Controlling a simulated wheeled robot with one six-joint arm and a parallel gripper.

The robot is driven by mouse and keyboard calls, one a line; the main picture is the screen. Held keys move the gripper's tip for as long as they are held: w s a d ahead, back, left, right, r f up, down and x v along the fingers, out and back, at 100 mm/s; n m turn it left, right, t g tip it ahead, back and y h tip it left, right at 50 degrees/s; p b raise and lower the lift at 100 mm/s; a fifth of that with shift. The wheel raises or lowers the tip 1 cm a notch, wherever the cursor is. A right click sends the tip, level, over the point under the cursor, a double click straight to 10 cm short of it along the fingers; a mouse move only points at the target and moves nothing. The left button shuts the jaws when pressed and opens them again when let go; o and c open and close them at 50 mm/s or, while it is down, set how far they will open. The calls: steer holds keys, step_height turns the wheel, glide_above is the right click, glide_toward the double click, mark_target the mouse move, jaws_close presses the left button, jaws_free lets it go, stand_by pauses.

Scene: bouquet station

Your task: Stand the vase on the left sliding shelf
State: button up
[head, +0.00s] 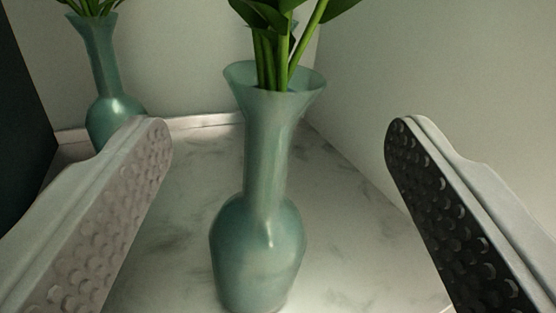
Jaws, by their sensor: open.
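A teal vase (265,175) with a flared rim, slim neck and round body stands upright on a pale marble-look surface (345,225). Green stems and leaves (280,45) rise from its mouth, and their tops are cut off by the picture edge. My gripper (277,145) is open, with one dimpled finger left of the vase and the other right of it. The vase shows between the fingers, and neither finger appears to touch it. I cannot tell whether this surface is the left sliding shelf.
A second teal vase with stems (97,70) shows at the back left, partly behind my left finger. A pale wall (440,70) rises at the right. A low raised edge (205,120) runs along the back. A dark panel (22,130) is at the far left.

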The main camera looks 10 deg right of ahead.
steer(key=s, duration=0.6)
steer(key=shift+s+a+f, duration=0.2)
steer(key=shift+a, duration=0.1)
